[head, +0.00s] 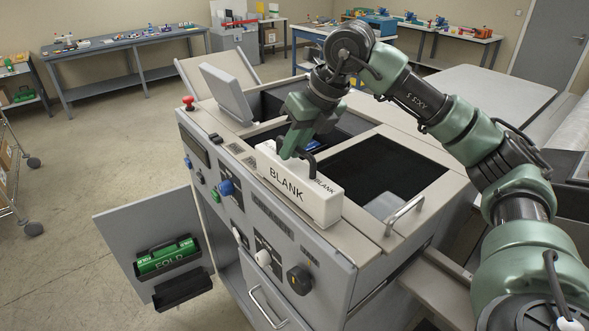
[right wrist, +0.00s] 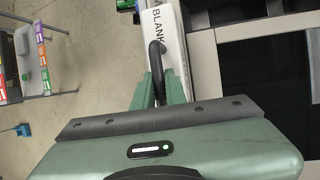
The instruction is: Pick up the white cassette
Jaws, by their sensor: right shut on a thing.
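The white cassette (head: 297,190) is a long box marked BLANK with a black handle on top. It is at the front top edge of the grey machine (head: 345,240); I cannot tell whether it rests there or is lifted. My right gripper (head: 293,152) reaches down from above and is shut on the cassette's black handle. In the right wrist view the cassette (right wrist: 172,50) shows in part, with its handle (right wrist: 157,62) between the fingers (right wrist: 160,88). My left gripper is not in view.
A green cassette marked FOLD (head: 167,257) sits in a holder on the open door (head: 150,235). Behind the white cassette is a dark opening (head: 375,165) in the machine's top. A grey screen (head: 226,92) stands at the back left. Benches line the far walls.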

